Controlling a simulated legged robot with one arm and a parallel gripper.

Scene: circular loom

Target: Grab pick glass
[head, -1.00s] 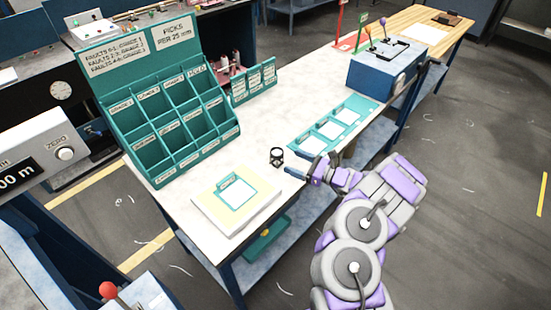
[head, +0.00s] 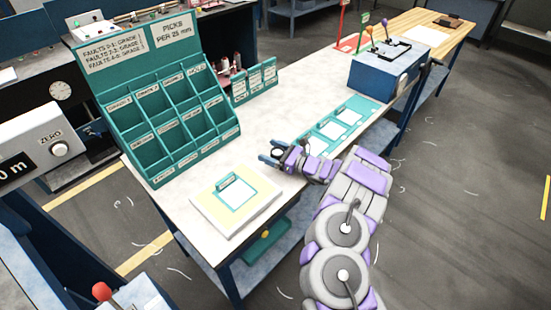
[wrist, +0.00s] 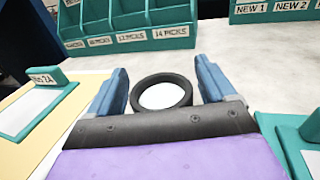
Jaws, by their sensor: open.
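The pick glass, a small black-rimmed round lens, shows in the wrist view (wrist: 161,94) on the white table, between my gripper's two blue fingers. In the head view my gripper (head: 270,156) is low over the table, and the pick glass (head: 278,154) is mostly hidden by the fingers. My gripper also shows in the wrist view (wrist: 162,92), open, with a gap between each finger and the lens rim. I cannot tell whether the fingers reach down to the stand below the lens.
A green sorting rack (head: 170,125) stands behind on the left. A cream board with a green-edged card (head: 208,205) lies in front left. A green card tray (head: 338,126) lies to the right, and a blue lever box (head: 385,75) stands beyond it.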

